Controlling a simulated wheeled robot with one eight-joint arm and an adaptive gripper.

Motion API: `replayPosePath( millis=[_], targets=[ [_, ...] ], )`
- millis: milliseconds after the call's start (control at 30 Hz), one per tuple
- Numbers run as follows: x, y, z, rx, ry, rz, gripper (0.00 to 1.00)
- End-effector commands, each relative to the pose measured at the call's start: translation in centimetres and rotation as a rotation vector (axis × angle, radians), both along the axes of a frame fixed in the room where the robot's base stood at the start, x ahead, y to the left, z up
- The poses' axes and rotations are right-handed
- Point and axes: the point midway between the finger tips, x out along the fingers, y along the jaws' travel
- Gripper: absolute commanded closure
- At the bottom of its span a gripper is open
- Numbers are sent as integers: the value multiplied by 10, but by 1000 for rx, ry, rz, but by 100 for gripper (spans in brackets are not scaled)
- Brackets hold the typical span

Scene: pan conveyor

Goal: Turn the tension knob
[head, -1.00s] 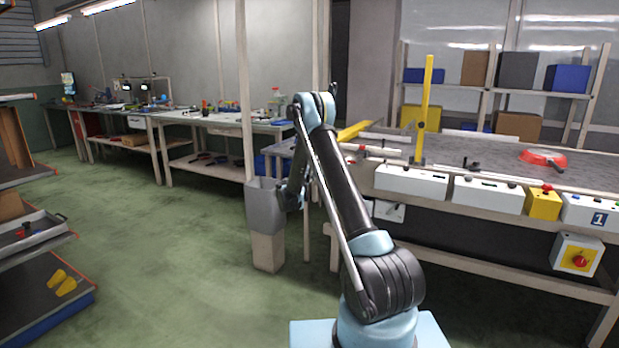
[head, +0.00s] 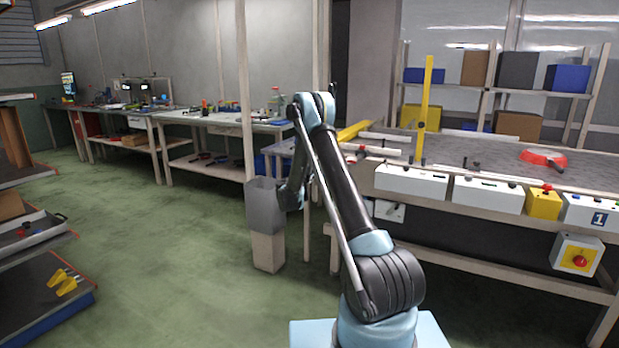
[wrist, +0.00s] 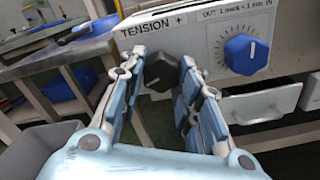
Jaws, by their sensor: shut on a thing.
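The tension knob (wrist: 161,72) is black and faceted, and sits below the printed word TENSION on the white control box (wrist: 200,36). In the wrist view my gripper (wrist: 161,76) has its two blue-padded fingers on either side of the knob, shut on it. Part of the knob's sides is hidden by the fingertips.
A blue dial knob (wrist: 246,54) with a scale sits right of the tension knob. A drawer (wrist: 262,102) is below it. A grey bin (head: 266,206) stands left of my arm. A red pan (head: 543,159) lies on the conveyor.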

Motion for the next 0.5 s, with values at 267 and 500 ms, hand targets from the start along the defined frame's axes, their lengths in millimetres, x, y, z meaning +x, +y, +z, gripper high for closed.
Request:
replayPosePath(
  millis=[267,500],
  targets=[
    [0,1,0,51,-30,1,93],
    [0,1,0,54,-33,1,93]
  ],
)
